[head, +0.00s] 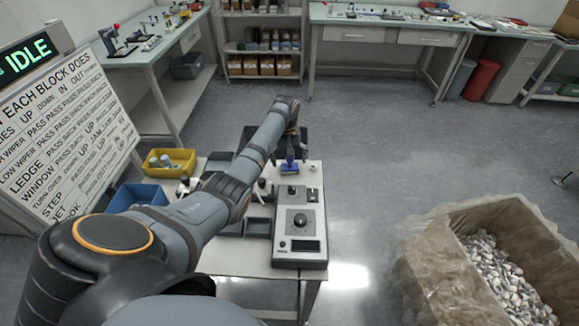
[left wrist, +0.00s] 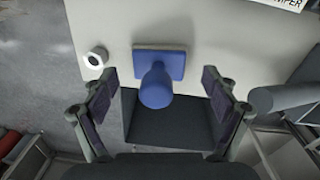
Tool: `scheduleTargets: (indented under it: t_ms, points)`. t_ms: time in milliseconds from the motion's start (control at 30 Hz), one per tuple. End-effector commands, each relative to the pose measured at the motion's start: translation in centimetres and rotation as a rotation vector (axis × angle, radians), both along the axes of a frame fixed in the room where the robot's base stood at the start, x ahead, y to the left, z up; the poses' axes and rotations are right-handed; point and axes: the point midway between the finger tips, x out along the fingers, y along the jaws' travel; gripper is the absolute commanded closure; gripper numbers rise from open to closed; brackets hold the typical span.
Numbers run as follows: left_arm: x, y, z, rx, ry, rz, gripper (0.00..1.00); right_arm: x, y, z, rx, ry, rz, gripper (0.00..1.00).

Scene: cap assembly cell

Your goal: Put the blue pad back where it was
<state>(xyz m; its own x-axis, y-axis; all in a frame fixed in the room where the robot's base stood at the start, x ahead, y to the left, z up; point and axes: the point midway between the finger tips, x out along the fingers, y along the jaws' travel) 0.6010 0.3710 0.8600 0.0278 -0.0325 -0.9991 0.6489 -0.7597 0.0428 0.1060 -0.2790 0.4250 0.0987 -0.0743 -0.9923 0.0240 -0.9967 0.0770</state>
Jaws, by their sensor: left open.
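The blue pad (head: 289,169) has a flat rectangular base and a round upright handle. It sits near the far end of the white work table, beyond the control box. In the left wrist view the blue pad (left wrist: 175,61) shows from above, beside a dark tray-like piece (left wrist: 165,136). My left gripper (head: 291,146) is above and around the pad's place. In the left wrist view its open fingers (left wrist: 159,78) stand on either side of the handle, with gaps on both sides. Nothing is held. My right gripper is not in view.
A small white ring-like part (left wrist: 95,58) lies left of the pad in the left wrist view. The grey control box (head: 301,242) with a knob stands on the table. Yellow (head: 181,172) and blue bins (head: 124,202) are at left. A large lined bin (head: 437,240) stands right.

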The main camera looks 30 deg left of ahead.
Motion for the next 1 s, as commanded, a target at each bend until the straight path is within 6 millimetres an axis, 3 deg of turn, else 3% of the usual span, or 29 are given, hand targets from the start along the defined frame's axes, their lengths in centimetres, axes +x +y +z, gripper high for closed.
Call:
scheduleTargets:
  t_ms: [200,400,1000]
  points:
    - [0.3,0.0,5.3,0.000,-0.004,0.000,0.13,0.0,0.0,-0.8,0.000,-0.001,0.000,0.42]
    - [0.2,0.0,7.6,-0.001,-0.001,0.000,0.13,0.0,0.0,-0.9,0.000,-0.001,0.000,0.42]
    - [0.1,0.0,7.9,-0.004,-0.004,-0.017,0.13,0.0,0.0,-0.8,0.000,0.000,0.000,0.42]
